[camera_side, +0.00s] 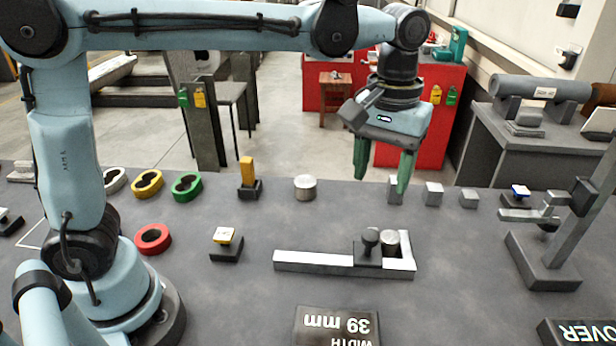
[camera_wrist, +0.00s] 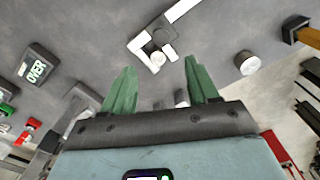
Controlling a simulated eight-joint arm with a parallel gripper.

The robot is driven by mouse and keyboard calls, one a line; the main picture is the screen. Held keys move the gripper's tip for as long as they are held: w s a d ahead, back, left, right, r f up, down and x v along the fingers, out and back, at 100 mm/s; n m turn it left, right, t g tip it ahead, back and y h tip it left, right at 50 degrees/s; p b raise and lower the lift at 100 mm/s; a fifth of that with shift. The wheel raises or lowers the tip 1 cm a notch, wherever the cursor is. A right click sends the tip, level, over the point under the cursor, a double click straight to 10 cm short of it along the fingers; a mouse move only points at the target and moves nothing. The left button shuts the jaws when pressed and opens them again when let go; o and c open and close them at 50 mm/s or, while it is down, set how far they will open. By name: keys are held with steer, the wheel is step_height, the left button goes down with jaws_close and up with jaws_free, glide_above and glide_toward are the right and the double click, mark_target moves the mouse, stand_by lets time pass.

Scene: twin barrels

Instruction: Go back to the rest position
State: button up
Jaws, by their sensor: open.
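My gripper (camera_side: 384,170) hangs over the far side of the grey table in the side view, with its two green fingers apart and nothing between them. In the wrist view the open green fingers (camera_wrist: 160,90) also show, spread wide. A white-edged L-shaped fixture (camera_side: 315,259) lies on the table to the front of the gripper. My gripper is above the table and apart from these.
A metal cylinder (camera_side: 305,188) and small grey blocks (camera_side: 433,194) stand along the far edge. Coloured rings (camera_side: 186,186) lie at left. A dark stand (camera_side: 545,262) rises at right.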

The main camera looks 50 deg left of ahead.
stand_by(0.4)
steer(key=s+a+f+m+t, duration=0.1)
steer(key=s+a+f+t, duration=0.2)
steer(key=a, duration=0.4)
steer(key=s+a+f+m+t, duration=0.2)
steer(key=s+a+f+t, duration=0.1)
steer(key=s+a, duration=0.3)
steer(key=shift+a+m+t, duration=0.3)
steer(key=shift+a+t, duration=0.3)
steer(key=shift+a, duration=0.25)
